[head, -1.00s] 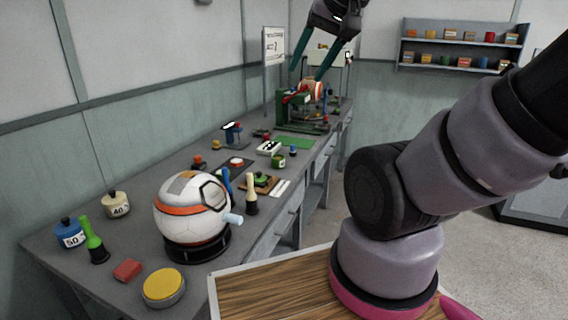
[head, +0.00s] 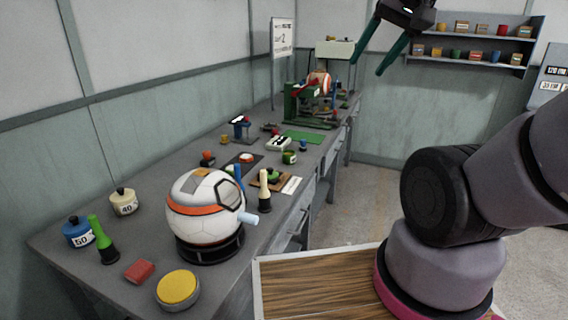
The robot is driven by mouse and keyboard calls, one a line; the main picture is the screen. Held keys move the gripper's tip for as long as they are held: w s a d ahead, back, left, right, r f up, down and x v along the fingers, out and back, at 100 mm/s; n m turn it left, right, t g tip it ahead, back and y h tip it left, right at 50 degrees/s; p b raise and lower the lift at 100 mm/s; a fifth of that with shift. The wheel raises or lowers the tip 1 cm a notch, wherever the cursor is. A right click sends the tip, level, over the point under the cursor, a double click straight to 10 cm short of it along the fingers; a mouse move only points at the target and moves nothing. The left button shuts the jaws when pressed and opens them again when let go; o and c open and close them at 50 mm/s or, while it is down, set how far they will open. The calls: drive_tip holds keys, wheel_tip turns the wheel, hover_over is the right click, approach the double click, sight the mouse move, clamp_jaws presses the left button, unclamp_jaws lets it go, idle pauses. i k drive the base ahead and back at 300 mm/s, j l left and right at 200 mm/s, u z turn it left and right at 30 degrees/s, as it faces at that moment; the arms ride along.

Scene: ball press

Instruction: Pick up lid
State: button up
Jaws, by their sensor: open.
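My gripper (head: 370,66) is high in the head view, above and to the right of the far end of the bench. Its two dark green fingers are apart and nothing is between them. No thing is plainly marked as the lid. A low round disc with a yellow top (head: 177,289) lies on the near end of the bench and looks lid-like. Two small pots with knobbed tops also stand at the near left, a blue one (head: 80,233) marked 50 and a cream one (head: 124,202) marked 40. My gripper is far from all of these.
A white and orange ball (head: 205,212) sits in a black ring stand on the bench (head: 62,262). A green-handled tool (head: 103,239) and a red block (head: 139,271) are near it. A green press (head: 310,103) stands at the far end. A wall shelf (head: 470,55) hangs right.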

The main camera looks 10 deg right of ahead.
sight(271, 174)
drive_tip(key=i+l+u, duration=0.3)
drive_tip(key=i+l, duration=0.2)
drive_tip(key=l, duration=0.25)
drive_tip(key=i+l+u, duration=0.15)
drive_tip(key=l, duration=0.25)
drive_tip(key=i, duration=0.1)
